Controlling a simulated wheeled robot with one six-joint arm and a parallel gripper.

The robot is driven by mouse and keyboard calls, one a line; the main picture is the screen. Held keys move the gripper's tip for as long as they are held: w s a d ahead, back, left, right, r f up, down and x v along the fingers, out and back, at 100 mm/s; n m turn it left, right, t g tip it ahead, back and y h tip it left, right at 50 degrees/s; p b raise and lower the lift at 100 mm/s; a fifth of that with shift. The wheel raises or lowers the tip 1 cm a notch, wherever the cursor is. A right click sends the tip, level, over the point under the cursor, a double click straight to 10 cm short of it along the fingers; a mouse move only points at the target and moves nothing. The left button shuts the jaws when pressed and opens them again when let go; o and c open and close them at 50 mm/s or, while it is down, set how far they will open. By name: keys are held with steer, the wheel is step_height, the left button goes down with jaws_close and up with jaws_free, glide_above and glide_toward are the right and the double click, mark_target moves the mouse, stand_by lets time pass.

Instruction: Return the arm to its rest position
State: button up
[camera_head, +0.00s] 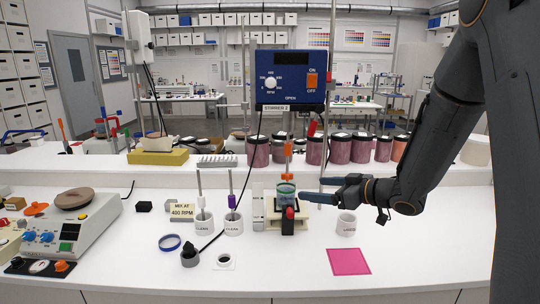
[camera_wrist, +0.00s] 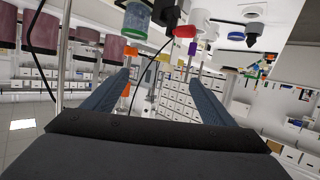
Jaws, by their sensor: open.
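My gripper (camera_head: 313,189) reaches in from the right in the head view, its two fingers pointing left and spread apart. Nothing shows between them. The wrist view appears turned over: both fingers frame an empty gap (camera_wrist: 157,82), and the jar (camera_wrist: 137,18) is at the top edge. My arm is bent down at the right.
A white cup (camera_head: 346,225) stands below my gripper and a pink sheet (camera_head: 349,261) lies in front. Dark-lidded pigment jars (camera_head: 338,150) line the raised shelf behind. Cups with upright rods (camera_head: 233,222) stand left. The right front counter is clear.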

steer(key=s+d+f+m+g+h+b, duration=0.2)
steer(key=s+d+f+m+h+b, duration=0.35)
steer(key=d+f+h, duration=0.4)
steer(key=s+a+f+m+g+b, duration=0.1)
steer(key=s+a+f+m+g, duration=0.1)
steer(key=s, duration=0.8)
steer(key=s+a+f+m+g+b, duration=0.2)
steer(key=s+f+g, duration=0.3)
steer(key=s, duration=0.6)
steer(key=shift+s+a+f+h, duration=0.25)
steer(key=shift+a+f+h, duration=0.15)
steer(key=shift+f, duration=0.4)
